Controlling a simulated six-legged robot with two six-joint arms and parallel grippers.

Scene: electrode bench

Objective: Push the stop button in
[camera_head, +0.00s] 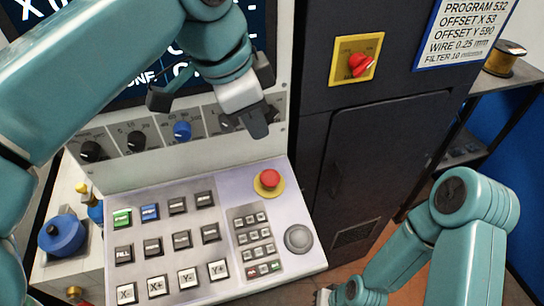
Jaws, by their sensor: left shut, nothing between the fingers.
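The stop button (270,178) is a red mushroom head on a round yellow base, at the upper right of the sloped control panel (225,195). My left gripper (258,125) is shut and empty. It shows just above the button in the picture, in front of the knob strip, with a visible gap between its dark fingertips and the red head. The button is in full view. My right arm is at the lower right, and its fingers are out of view below the bottom edge.
The panel carries several keys (155,246), a small keypad (256,234) and a round grey knob (298,238). A row of knobs (136,141) lies behind. A red rotary switch (361,65) on a yellow plate sits on the dark cabinet (385,150).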

